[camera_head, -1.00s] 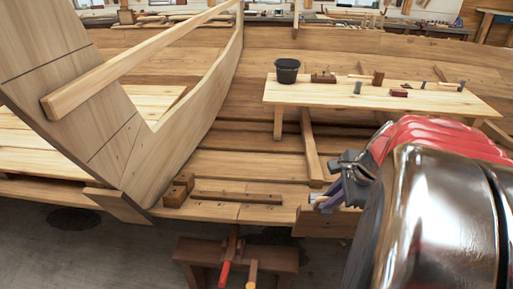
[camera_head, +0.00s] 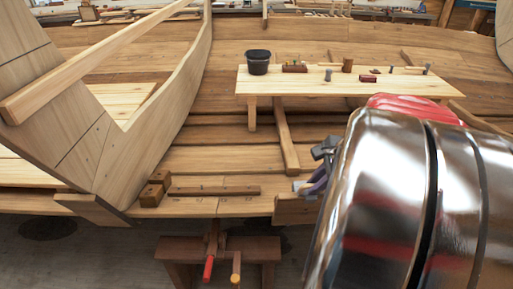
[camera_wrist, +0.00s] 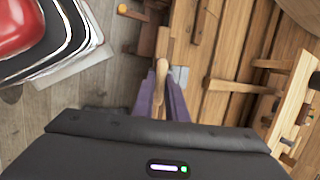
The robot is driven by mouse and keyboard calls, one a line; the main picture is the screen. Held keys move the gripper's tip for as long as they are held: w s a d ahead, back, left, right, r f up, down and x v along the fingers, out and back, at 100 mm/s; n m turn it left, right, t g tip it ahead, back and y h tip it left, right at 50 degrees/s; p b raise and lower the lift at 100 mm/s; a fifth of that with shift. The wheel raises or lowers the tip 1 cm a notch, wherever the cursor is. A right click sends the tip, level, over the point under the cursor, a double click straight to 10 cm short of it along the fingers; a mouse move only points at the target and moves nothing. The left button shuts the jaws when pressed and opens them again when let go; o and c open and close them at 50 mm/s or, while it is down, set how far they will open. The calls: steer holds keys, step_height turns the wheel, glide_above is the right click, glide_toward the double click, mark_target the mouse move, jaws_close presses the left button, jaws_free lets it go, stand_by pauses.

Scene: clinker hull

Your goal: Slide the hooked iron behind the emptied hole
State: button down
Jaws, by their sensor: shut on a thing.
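My gripper (camera_wrist: 164,108) shows its two purple fingers in the wrist view, shut on a pale wooden handle (camera_wrist: 161,72) between them. The far end of the held tool is hard to make out, so I cannot tell whether it is the hooked iron. In the head view my gripper (camera_head: 314,187) is right of the plank end, partly hidden by my own arm. A narrow wooden strip (camera_head: 215,190) with small dark marks lies along the hull's near edge. I cannot tell which mark is the emptied hole.
A reddish stool (camera_head: 262,250) holds a red-handled tool (camera_head: 208,269) and an orange-handled one (camera_head: 236,268). Two small blocks (camera_head: 152,194) sit left of the strip. A bench (camera_head: 300,85) carries a black bucket (camera_head: 258,62) and several small items. The hull's upright timbers rise at left.

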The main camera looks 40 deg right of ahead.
steer(key=shift+s+d+r, duration=0.15)
steer(key=shift+d, duration=0.05)
stand_by(0.6)
steer(key=c, duration=1.7)
jaws_free()
steer(key=shift+r, duration=3.95)
